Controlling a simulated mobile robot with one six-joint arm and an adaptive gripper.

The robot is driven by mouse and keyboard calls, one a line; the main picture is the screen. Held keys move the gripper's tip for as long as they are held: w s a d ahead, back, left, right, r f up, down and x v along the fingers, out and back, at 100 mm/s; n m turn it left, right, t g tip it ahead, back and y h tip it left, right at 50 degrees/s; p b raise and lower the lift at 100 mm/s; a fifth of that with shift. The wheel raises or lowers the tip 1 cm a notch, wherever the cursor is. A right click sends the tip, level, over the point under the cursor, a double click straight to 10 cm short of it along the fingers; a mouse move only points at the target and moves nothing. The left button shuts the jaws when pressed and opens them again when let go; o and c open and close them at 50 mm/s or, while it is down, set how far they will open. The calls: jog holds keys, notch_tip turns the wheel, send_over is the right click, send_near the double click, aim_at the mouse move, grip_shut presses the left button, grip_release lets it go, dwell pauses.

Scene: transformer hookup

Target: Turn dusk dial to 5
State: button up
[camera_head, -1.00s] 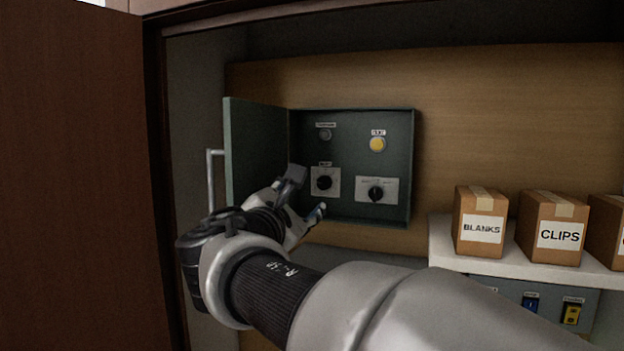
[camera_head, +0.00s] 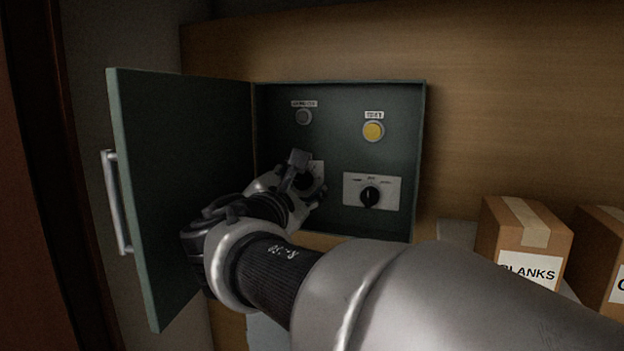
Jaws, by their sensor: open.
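The green control box (camera_head: 340,85) hangs on the wooden back wall with its door (camera_head: 185,180) swung open to the left. My gripper (camera_head: 308,180) is open at the lower left of the box, in front of the left dial plate (camera_head: 318,168). It hides most of that plate, its label and its dial, so I cannot read the dial's setting or tell whether the fingers touch it. To the right, a second black knob (camera_head: 370,196) sits on a white plate (camera_head: 390,190) with small unreadable marks; its pointer stands about upright.
The door has a metal handle (camera_head: 115,200). A cardboard box marked BLANKS (camera_head: 520,245) and another box (camera_head: 600,255) stand at right.

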jog(key=shift+s+a+r, duration=0.1)
jog(key=shift+s, duration=0.45)
jog(key=shift+c, duration=0.6)
jog(key=shift+w, duration=0.25)
jog(key=shift+c, duration=1.4)
jog(key=c, duration=0.7)
jog(key=shift+o, duration=0.2)
jog(key=shift+f+m+b, duration=0.2)
jog(key=shift+m+b, duration=0.1)
jog(key=shift+b, duration=0.4)
